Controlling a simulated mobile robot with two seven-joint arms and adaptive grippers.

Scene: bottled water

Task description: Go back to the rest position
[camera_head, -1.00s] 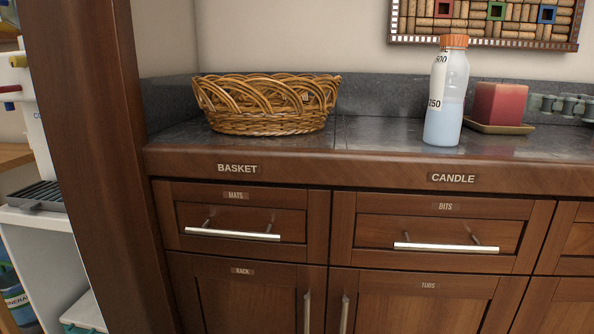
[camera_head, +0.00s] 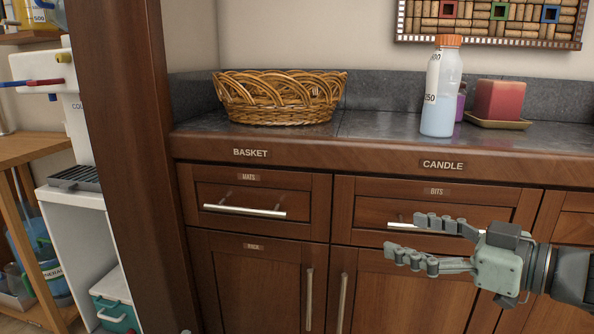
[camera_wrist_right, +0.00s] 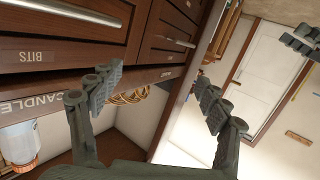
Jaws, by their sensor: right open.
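My right gripper (camera_head: 402,238) comes in from the right in the head view, in front of the BITS drawer. Its two fingers are spread and nothing is between them. In the right wrist view the fingers (camera_wrist_right: 158,100) are also apart and empty. A bottle (camera_head: 441,92) with an orange cap and pale blue contents stands upright on the dark counter (camera_head: 385,127). It also shows at the lower left of the right wrist view (camera_wrist_right: 18,143).
A wicker basket (camera_head: 280,98) stands on the counter left of the bottle. A red candle (camera_head: 499,100) on a tray (camera_head: 497,124) and a purple item (camera_head: 461,103) are near the bottle. A wooden post (camera_head: 125,150) stands left of the drawers. A white dispenser (camera_head: 80,110) is beyond it.

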